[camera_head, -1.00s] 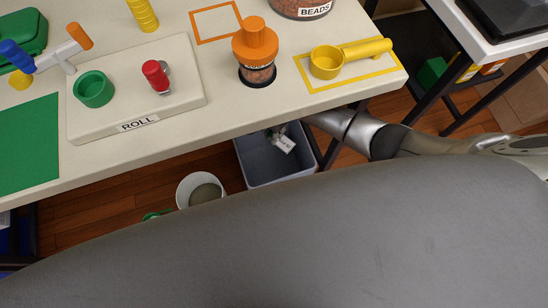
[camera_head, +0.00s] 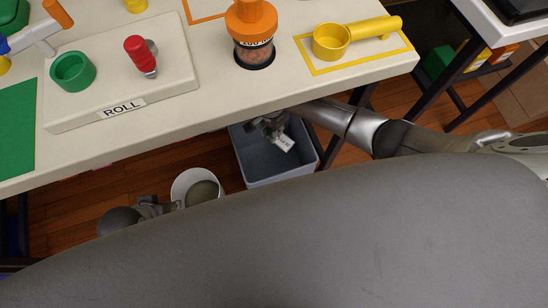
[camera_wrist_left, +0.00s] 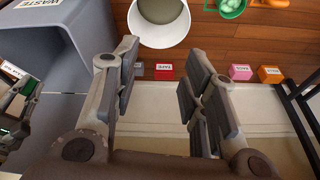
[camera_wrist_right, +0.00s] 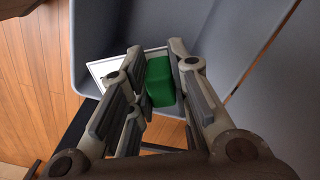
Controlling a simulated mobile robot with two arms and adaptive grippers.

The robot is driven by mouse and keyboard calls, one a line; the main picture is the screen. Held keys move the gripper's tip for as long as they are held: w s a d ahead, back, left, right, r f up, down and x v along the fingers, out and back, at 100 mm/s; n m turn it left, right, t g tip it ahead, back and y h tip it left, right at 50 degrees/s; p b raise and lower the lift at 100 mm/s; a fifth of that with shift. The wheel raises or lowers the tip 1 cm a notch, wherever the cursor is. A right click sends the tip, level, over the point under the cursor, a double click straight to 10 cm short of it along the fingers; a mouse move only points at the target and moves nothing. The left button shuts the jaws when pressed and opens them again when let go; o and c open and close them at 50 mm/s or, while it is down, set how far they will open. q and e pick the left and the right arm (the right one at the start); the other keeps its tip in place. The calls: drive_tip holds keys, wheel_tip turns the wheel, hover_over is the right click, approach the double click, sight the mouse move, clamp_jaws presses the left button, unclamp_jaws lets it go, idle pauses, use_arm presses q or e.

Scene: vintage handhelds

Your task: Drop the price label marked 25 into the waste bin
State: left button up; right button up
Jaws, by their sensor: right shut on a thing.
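The grey waste bin (camera_head: 262,165) stands on the floor below the table's front edge. It also shows in the left wrist view (camera_wrist_left: 82,28), with a WASTE label on its rim. My right gripper (camera_head: 270,125) is over the bin's opening. It is shut on a green block-like part (camera_wrist_right: 160,80) with a white card, the price label (camera_head: 283,143), beside it; the number cannot be read. The card also shows in the right wrist view (camera_wrist_right: 100,68), partly behind the fingers. My left gripper (camera_wrist_left: 160,85) is open and empty, near the white bucket.
A white bucket (camera_head: 182,186) stands left of the waste bin. The table (camera_head: 150,130) above holds a ROLL board, an orange-lidded jar (camera_head: 252,40) and a yellow scoop (camera_head: 331,42). Several small labelled boxes, one red (camera_wrist_left: 165,71), lie beyond my left gripper.

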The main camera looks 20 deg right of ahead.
use_arm(q)
drive_tip(key=shift+b+v, duration=0.55)
drive_tip(key=shift+v, duration=1.05)
use_arm(e)
drive_tip(key=shift+f, duration=0.6)
drive_tip(key=o, duration=0.9)
drive_tip(key=shift+c, duration=0.2)
use_arm(q)
drive_tip(key=shift+f, duration=0.1)
use_arm(e)
wheel_tip(320, 180, up, 12)
